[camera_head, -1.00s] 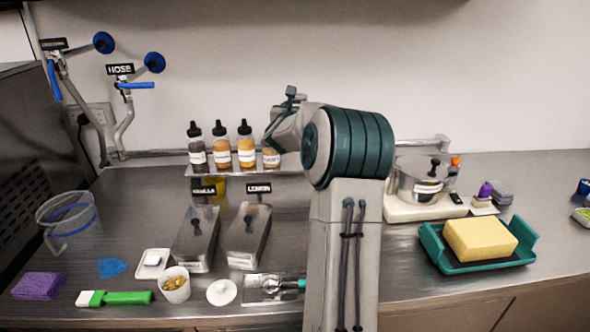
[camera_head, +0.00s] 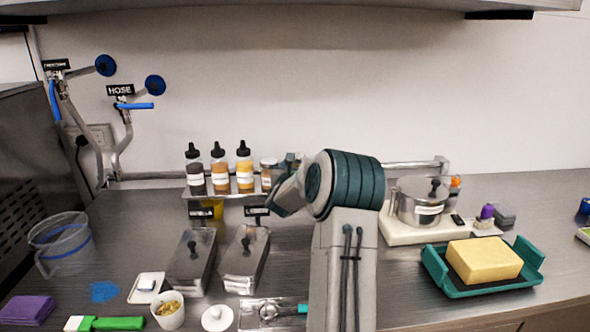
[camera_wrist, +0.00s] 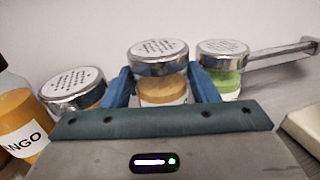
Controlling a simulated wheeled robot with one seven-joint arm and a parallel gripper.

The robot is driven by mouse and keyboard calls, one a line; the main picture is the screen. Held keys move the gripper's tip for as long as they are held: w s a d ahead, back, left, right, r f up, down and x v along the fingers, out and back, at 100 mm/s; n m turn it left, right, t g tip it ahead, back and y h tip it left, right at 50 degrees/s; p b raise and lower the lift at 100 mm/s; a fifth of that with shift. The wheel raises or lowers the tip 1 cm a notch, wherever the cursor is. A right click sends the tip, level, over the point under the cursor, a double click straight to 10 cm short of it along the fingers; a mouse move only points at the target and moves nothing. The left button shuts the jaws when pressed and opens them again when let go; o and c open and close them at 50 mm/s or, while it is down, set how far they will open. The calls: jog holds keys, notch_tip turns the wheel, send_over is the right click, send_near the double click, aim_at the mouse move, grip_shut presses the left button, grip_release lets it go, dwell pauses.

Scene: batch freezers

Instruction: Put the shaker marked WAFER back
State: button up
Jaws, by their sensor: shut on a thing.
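My gripper (camera_wrist: 163,90) is shut on a shaker (camera_wrist: 162,88) with a perforated metal lid and tan contents. Its white label is mostly hidden, so I cannot read the marking. Another metal-lidded shaker (camera_wrist: 72,90) is to its left and a shaker with green contents (camera_wrist: 226,72) to its right. In the head view my gripper (camera_head: 288,163) is at the right part of the wall shelf (camera_head: 232,194), beside a shaker (camera_head: 268,172). The held shaker is hidden there. I cannot tell whether its base touches the shelf.
Several dark-capped bottles (camera_head: 218,170) stand on the shelf left of my gripper; one in the wrist view reads MANGO (camera_wrist: 15,120). Below are lidded metal containers (camera_head: 243,262). A pot (camera_head: 420,203) and a teal tray (camera_head: 480,290) are on the right.

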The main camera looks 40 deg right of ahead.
jog(key=shift+f, duration=0.55)
jog(key=shift+f, duration=0.15)
jog(key=o, duration=0.7)
